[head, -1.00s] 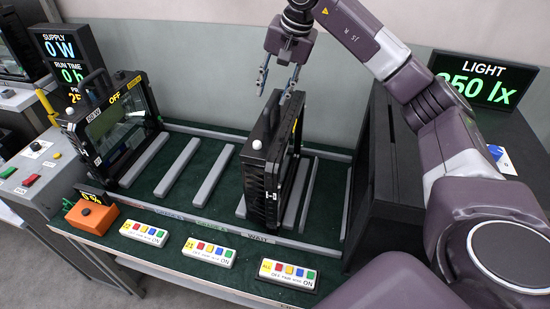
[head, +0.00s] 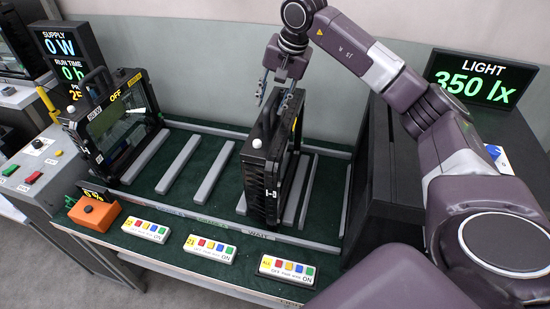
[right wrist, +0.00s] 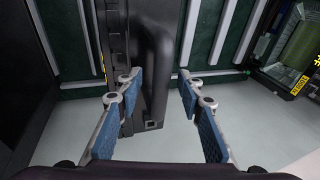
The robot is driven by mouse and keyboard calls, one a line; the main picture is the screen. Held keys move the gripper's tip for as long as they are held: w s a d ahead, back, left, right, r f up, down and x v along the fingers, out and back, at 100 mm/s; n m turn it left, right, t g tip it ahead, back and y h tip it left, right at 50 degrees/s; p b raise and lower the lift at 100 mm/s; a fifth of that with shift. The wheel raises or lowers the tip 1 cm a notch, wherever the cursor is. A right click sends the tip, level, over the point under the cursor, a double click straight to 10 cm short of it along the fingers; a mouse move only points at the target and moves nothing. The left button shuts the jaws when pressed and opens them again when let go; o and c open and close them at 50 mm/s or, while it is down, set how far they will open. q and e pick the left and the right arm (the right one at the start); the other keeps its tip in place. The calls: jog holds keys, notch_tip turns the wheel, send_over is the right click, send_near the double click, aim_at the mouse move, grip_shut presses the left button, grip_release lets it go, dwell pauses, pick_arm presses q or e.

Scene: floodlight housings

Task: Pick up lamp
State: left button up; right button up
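A black floodlight housing (head: 265,180) stands upright on the grey rails near the middle of the green bench in the head view, with its handle on top. My right gripper (head: 273,97) is just above it, fingers pointing down. In the right wrist view the right gripper (right wrist: 158,88) is open, and the black handle (right wrist: 156,70) shows between and beyond its blue-padded fingers. I cannot tell whether they touch it. A second floodlight (head: 118,125), labelled OFF, stands at the left end of the bench. My left gripper is not in view.
Several bare grey rails (head: 178,165) lie between the floodlights. Button strips (head: 210,249) and an orange box (head: 94,213) line the front edge. A large black case (head: 390,185) stands close on the right, below a LIGHT display (head: 481,78) reading 350 lx.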

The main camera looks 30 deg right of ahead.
jog(key=shift+f, duration=0.1)
grip_shut()
dwell(0.3)
